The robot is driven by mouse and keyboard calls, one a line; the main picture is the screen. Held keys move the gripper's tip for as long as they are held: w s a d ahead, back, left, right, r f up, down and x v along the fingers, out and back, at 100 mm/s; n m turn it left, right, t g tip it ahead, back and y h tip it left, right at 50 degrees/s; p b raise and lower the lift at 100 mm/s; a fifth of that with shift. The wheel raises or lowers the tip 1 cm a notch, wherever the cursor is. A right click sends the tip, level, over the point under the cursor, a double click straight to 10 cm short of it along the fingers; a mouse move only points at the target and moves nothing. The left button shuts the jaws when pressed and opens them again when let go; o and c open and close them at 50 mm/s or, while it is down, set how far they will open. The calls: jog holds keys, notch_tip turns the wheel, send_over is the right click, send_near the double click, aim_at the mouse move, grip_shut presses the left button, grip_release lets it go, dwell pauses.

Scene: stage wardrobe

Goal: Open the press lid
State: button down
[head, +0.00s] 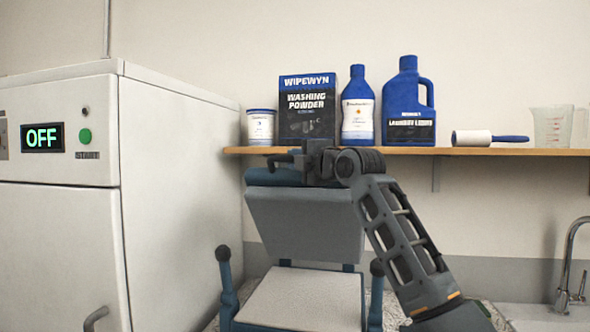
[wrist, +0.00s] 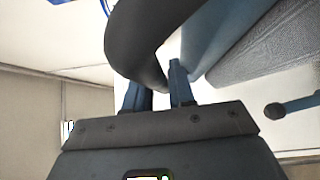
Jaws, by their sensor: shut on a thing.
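The press stands ahead in the head view. Its lid (head: 305,222) is raised, tilted back steeply behind the pale pressing pad (head: 300,292), with a wide gap between them. My gripper (head: 283,161) is at the top edge of the lid. In the wrist view my gripper (wrist: 155,84) is shut on a thick dark curved handle (wrist: 138,38), which passes between the fingers. The blue-grey lid edge shows beside it at the upper right. My gripper hides part of the lid's top edge in the head view.
A wooden shelf (head: 480,152) behind the press bears a washing powder box (head: 307,110), blue bottles (head: 357,105), a tub (head: 261,127), a lint roller (head: 472,138) and a measuring jug (head: 551,126). A white machine (head: 180,190) stands close on the left. A tap (head: 568,265) is at the right.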

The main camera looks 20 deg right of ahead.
jog(key=shift+r, duration=0.1)
dwell(0.3)
jog(key=c, duration=1.1)
grip_release()
jog(key=shift+s+d+f+b, duration=0.15)
jog(key=shift+s+b, duration=0.25)
jog(key=shift+s, duration=0.85)
jog(key=shift+s+d+b, duration=0.3)
jog(key=shift+s+b, duration=0.05)
jog(key=shift+s, duration=0.95)
jog(key=shift+s+d+f+b, duration=0.15)
jog(key=shift+s+b, duration=0.25)
jog(key=shift+s, duration=0.85)
jog(key=shift+r, duration=0.1)
